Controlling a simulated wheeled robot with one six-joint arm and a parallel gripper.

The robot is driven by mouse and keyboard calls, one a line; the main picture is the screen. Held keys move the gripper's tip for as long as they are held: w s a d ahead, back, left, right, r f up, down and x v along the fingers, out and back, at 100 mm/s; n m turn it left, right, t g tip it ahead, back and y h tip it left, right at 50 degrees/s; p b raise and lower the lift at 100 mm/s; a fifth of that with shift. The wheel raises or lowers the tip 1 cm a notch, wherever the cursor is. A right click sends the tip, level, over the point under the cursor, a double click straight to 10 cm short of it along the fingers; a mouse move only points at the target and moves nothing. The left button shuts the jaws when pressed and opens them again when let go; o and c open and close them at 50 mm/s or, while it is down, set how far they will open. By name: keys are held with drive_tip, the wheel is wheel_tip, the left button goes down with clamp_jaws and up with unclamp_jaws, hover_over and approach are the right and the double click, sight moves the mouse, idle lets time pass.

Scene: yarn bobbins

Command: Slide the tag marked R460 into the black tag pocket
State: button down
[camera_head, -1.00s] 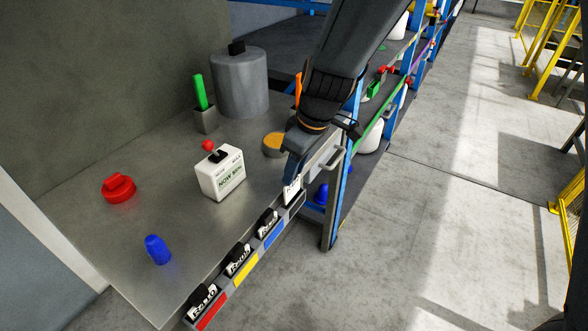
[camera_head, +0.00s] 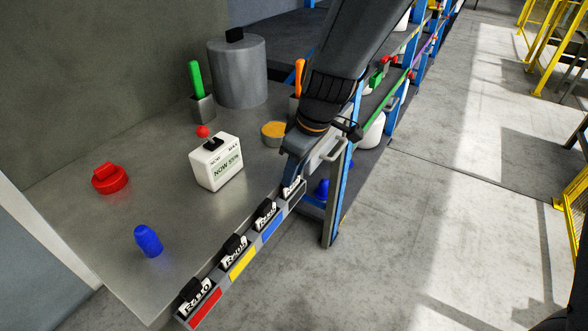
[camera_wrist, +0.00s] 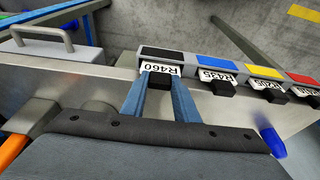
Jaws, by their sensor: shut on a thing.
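The tag marked R460 (camera_wrist: 160,69) is white with a black tab (camera_wrist: 158,81). My gripper (camera_wrist: 159,84) is shut on that tab, with a blue finger on each side. The black tag pocket (camera_wrist: 162,53) is at the end of the pocket strip on the table edge. The tag's far edge meets the mouth of this pocket, lined up with it; how deep it sits is hidden. In the head view the tag (camera_head: 291,188) shows just below my gripper (camera_head: 291,176), at the strip's far end.
Blue (camera_wrist: 215,62), yellow (camera_wrist: 265,73) and red (camera_wrist: 300,79) pockets each hold a tag. On the table stand a white box with a red knob (camera_head: 216,162), a red cap (camera_head: 110,179), a blue bobbin (camera_head: 148,241) and a grey cylinder (camera_head: 237,75). A drawer handle (camera_wrist: 42,38) is near my gripper.

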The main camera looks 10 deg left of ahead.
drive_tip(key=c, duration=1.3)
unclamp_jaws()
drive_tip(key=b+v, duration=0.1)
drive_tip(key=v, duration=0.6)
drive_tip(key=shift+r, duration=0.4)
